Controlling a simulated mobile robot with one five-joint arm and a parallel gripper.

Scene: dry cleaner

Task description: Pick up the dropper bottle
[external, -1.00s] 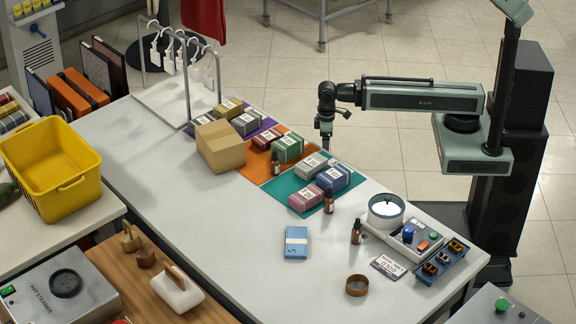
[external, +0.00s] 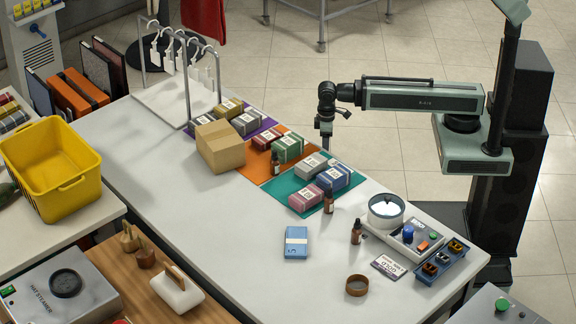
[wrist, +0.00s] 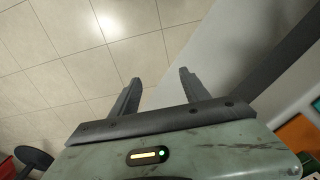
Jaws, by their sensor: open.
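Several small brown items look like dropper bottles in the external view. One bottle (external: 328,202) stands upright at the front edge of the teal mat (external: 283,188). A second bottle (external: 356,232) stands on the bare table beside the control panel. A third bottle (external: 275,164) stands by the orange mat (external: 253,168). My gripper (external: 326,146) hangs near the table's far edge, behind the teal mat and apart from the bottles. In the wrist view my gripper (wrist: 160,77) is open and empty, with floor tiles and a grey surface beyond its fingers.
Boxes crowd the mats, including a green one (external: 288,148), a pink one (external: 306,197) and a cardboard carton (external: 220,146). A round white-topped pot (external: 386,211), a blue pack (external: 296,242) and a brown ring (external: 357,285) are nearby. The table's left-front part is clear.

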